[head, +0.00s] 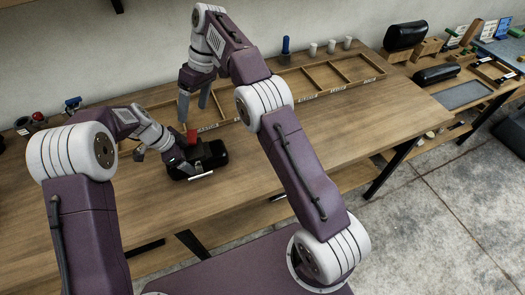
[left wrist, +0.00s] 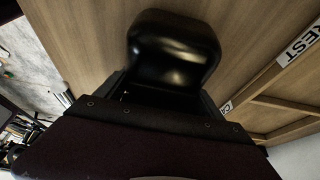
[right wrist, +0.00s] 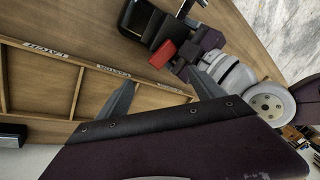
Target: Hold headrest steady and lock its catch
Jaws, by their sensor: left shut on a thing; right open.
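The black padded headrest (head: 212,153) lies on the wooden bench, with a pale bar along its near edge. It also shows in the left wrist view (left wrist: 175,48) and at the top of the right wrist view (right wrist: 141,18). My left gripper (head: 172,157) is shut on the headrest from its left side; its fingertips are largely hidden. A red block (right wrist: 163,53), which may be the catch, sits beside the left gripper at the headrest. My right gripper (head: 194,104) is open and empty, pointing down above the bench behind the headrest, apart from the red block.
A labelled, divided wooden tray (head: 327,90) runs along the back of the bench, partly under my right gripper. Behind it stand a blue-handled item (head: 285,46) and white cups (head: 330,47). A side bench at right holds black pads (head: 405,36). The bench right of my right arm is clear.

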